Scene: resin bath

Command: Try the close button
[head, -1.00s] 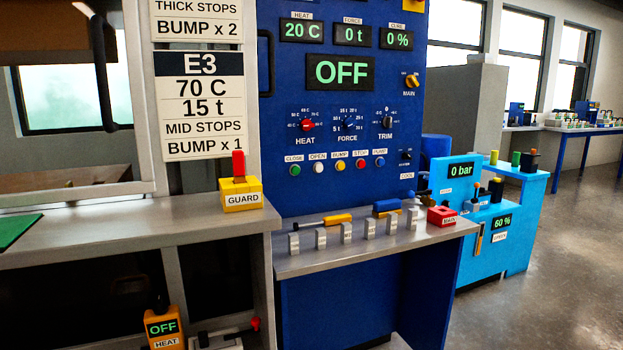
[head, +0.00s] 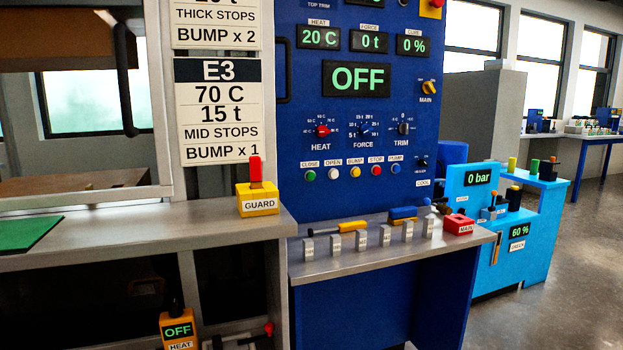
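The green close button (head: 310,176) is at the left end of a row of small round buttons on the blue control panel (head: 300,205), under a small CLOSE label. To its right sit the white OPEN button (head: 333,174), the yellow BUMP button (head: 355,172), the red STOP button (head: 377,170) and the blue PUMP button (head: 396,169). The large display (head: 356,78) above reads OFF. The smaller displays read 20 C, 0 t and 0 %. My gripper is in neither head frame, and nothing covers the button.
A metal shelf (head: 390,254) juts out below the panel, with several grey blocks, a yellow-handled tool (head: 338,228) and a red MAIN box (head: 459,224). The yellow GUARD switch (head: 257,203) stands on the left bench.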

